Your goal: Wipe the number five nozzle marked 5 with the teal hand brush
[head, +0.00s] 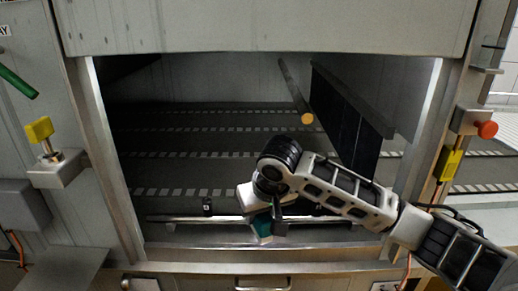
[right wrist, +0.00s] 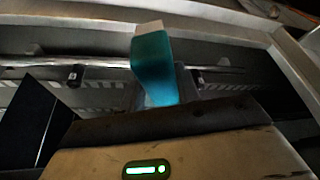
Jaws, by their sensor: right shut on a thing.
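The teal hand brush (head: 262,228) is in my right gripper (head: 263,212), low in the machine opening. In the right wrist view the brush (right wrist: 156,68) stands out from the jaws with a pale strip at its far end. My right gripper is shut on it. A spray bar (head: 175,219) runs along the front of the opening, with a small dark nozzle (head: 207,206) to the left of the brush. In the right wrist view a nozzle (right wrist: 76,75) shows left of the brush and another (right wrist: 197,76) right of it. I cannot read their marks. Contact with the brush is unclear. My left gripper is out of view.
The metal frame (head: 112,170) bounds the opening on the left, and its sill (head: 270,255) runs below. The belt (head: 160,150) inside is clear on the left.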

